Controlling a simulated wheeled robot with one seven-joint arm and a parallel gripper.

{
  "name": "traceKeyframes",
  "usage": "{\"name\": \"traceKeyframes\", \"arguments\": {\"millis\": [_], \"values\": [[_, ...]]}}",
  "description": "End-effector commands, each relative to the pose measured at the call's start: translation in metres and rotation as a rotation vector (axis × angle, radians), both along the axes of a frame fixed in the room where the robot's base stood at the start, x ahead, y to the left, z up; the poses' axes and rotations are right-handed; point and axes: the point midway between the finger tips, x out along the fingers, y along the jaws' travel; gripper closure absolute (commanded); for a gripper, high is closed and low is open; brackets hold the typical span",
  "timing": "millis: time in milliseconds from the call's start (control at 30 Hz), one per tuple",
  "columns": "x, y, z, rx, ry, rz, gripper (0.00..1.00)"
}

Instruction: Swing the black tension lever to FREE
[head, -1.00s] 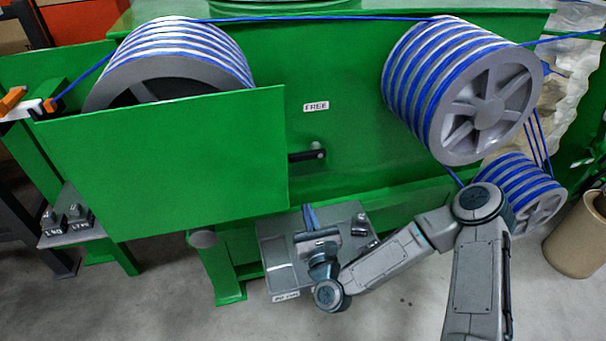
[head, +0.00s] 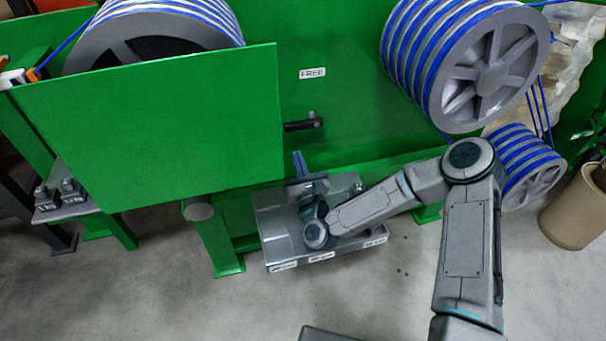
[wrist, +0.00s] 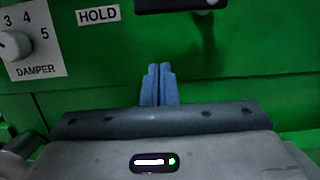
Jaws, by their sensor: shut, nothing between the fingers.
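The black tension lever (head: 302,125) sticks out level from the green machine in the head view, below the FREE label (head: 312,73). Its grey pivot or knob shows at its right end. In the wrist view a dark bar, likely the lever (wrist: 180,4), crosses the top edge, with a dark shape hanging below it. A HOLD label (wrist: 98,15) is at the upper left there. My gripper (head: 299,160) is below the lever, apart from it, with its blue fingers pointing up toward the machine. In the wrist view its fingers (wrist: 159,85) are together and empty.
A damper dial (wrist: 14,44) is left of HOLD. A large green panel (head: 150,130) stands left of the lever. A grey tray (head: 270,232) lies beneath my gripper. Cable drums (head: 465,65) wound with blue cable are at the right.

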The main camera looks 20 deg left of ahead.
Motion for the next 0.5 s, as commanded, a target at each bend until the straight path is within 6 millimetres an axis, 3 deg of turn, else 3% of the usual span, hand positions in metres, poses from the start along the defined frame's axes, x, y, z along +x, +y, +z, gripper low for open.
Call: {"name": "traceKeyframes", "arguments": {"millis": [133,300,500], "values": [[0.026,0.016,0.01,0.0,-0.004,0.0,1.0],[0.023,0.014,0.034,0.0,-0.002,0.002,1.0],[0.023,0.014,0.045,0.001,0.0,0.001,1.0]]}}
